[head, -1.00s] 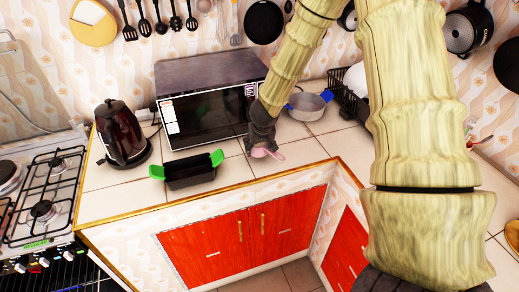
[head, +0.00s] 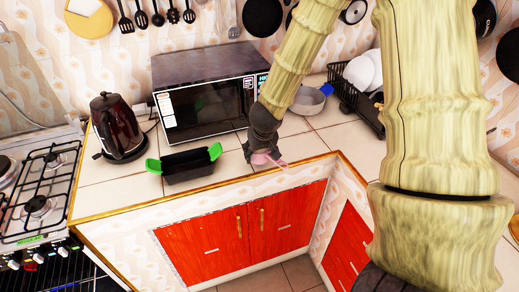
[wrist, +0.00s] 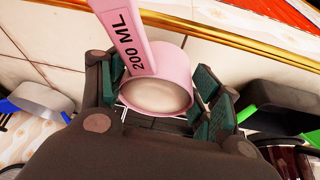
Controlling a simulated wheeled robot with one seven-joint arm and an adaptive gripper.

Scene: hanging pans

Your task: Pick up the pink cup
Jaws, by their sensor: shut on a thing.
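The pink cup (wrist: 172,65) is a small measuring cup with a long handle marked "200 ML". In the wrist view it sits between the green-padded fingers of my gripper (wrist: 165,105), which are shut on its bowl. In the head view the pink cup (head: 262,159) shows below my gripper (head: 258,150), near the front edge of the counter, with its handle pointing right. My gripper hides part of the bowl. I cannot tell whether the cup touches the counter.
A black pan with green handles (head: 187,164) stands just left of my gripper. Behind are a microwave (head: 208,108) and a grey pot with blue handles (head: 309,100). A dark kettle (head: 118,127) and stove (head: 40,190) are at left. A dish rack (head: 358,100) is at right.

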